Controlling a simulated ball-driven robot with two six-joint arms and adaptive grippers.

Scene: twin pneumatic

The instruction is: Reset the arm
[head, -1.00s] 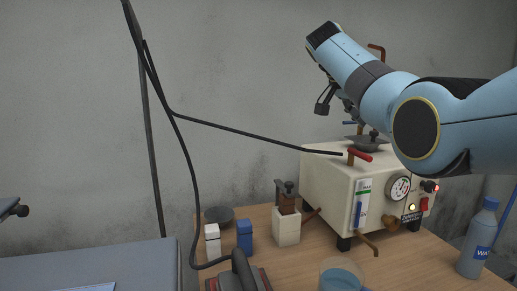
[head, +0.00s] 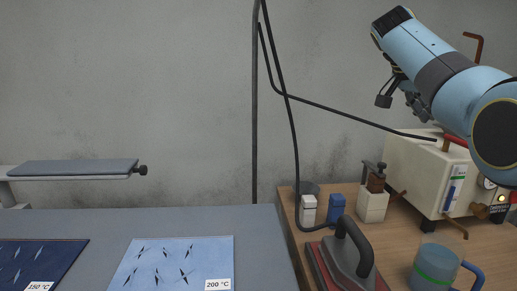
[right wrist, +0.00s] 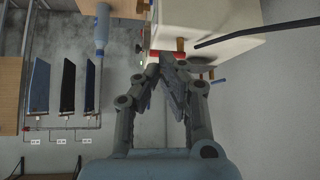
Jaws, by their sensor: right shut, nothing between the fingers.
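My right arm (head: 440,75), light blue with grey bands, comes in from the right in the head view, raised above the white machine. My right gripper (head: 413,103) is mostly hidden behind the arm there. In the right wrist view its grey fingers (right wrist: 167,62) come together, shut with nothing held. The white machine (right wrist: 215,22) shows beyond them in that view. My left gripper is not in view.
The white machine (head: 412,180) stands on the wooden table (head: 378,236) at right. An iron (head: 350,258), a cup (head: 436,268) and small bottles (head: 308,210) stand there. A hose (head: 288,110) hangs near a pole (head: 255,120). Cloths (head: 175,262) lie on the grey board (head: 120,222). The wall area at left is clear.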

